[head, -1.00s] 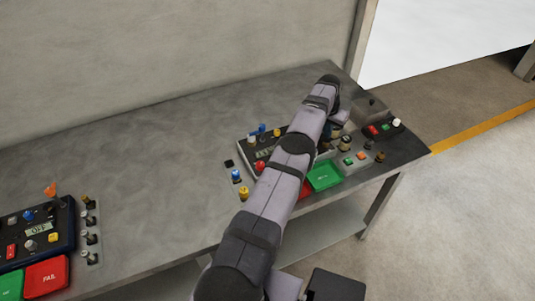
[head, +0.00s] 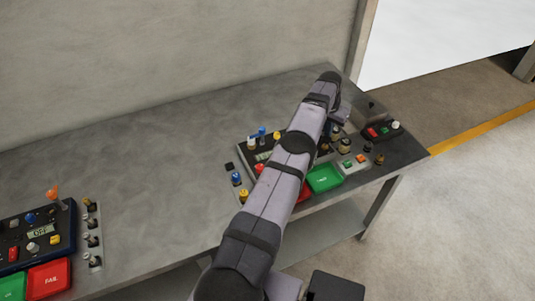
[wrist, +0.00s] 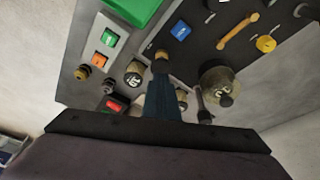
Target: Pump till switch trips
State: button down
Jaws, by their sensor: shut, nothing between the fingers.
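The right control panel (head: 250,149) lies on the bench, partly hidden behind my arm. In the wrist view its dark face (wrist: 205,45) carries a blue knob (wrist: 180,31), a yellow knob (wrist: 266,44), an orange lever (wrist: 238,30) and a large round dark-and-brass part (wrist: 218,84). My gripper (wrist: 160,62) is shut and empty, its dark blue fingers pointing at the panel area near a round brass-rimmed part (wrist: 133,73). I cannot tell whether it touches anything. I cannot tell which part is the pump or the switch. The fingers are hidden in the head view.
A second panel (head: 14,250) with an OFF display stands at the lower left, with a red FAIL tray (head: 49,278). A green tray (head: 323,178) and a small button box (head: 355,165) lie right of my arm. A black box (head: 382,131) stands farther right. The bench middle is clear.

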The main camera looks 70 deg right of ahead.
aim_at(326, 139)
jog(key=shift+f, duration=0.2)
dwell(0.5)
jog(key=shift+f+b, duration=1.25)
jog(key=shift+f, duration=0.3)
jog(key=shift+r+p, duration=2.4)
jog(key=shift+r, duration=0.8)
